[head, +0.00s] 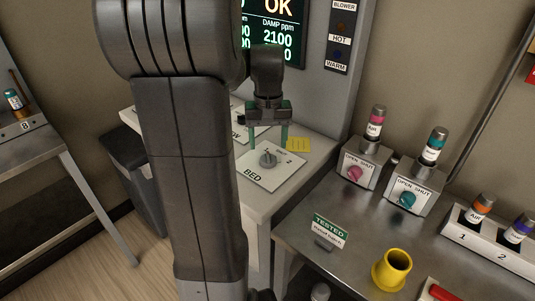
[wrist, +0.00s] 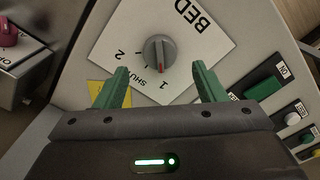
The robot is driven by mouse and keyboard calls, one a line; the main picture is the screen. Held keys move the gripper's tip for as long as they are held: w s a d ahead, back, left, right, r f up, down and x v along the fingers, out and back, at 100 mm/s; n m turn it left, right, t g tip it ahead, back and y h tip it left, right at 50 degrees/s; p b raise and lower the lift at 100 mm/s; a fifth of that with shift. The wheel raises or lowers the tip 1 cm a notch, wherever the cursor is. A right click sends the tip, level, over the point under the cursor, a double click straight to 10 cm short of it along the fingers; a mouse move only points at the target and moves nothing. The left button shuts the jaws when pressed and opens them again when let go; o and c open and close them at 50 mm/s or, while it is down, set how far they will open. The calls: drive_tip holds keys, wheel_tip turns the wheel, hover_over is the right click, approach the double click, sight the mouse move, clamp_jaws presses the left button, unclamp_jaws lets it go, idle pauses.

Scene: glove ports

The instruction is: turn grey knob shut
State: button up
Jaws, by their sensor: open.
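The grey knob (head: 267,159) sits on a white plate marked BED (head: 273,176), on the pale bench top. In the wrist view the knob (wrist: 160,52) has a red mark at its lower edge that points toward the label 1. The labels SHUT and 2 lie to the left of the 1. My gripper (head: 267,143) is above the knob with its green fingers pointing down. In the wrist view my gripper (wrist: 159,68) is open and empty, with a finger on each side of the knob and clear of it.
A yellow note (head: 298,144) lies beside the plate. Pink (head: 355,173) and teal (head: 407,199) knobs with OPEN/SHUT labels stand on the metal bench at right. A yellow cup (head: 392,268) is nearer. A panel with green buttons (wrist: 264,88) is right in the wrist view.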

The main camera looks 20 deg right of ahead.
sight(268, 156)
wheel_tip(268, 156, down, 5)
drive_tip(key=shift+f, duration=0.1)
idle(0.3)
drive_tip(key=c, duration=1)
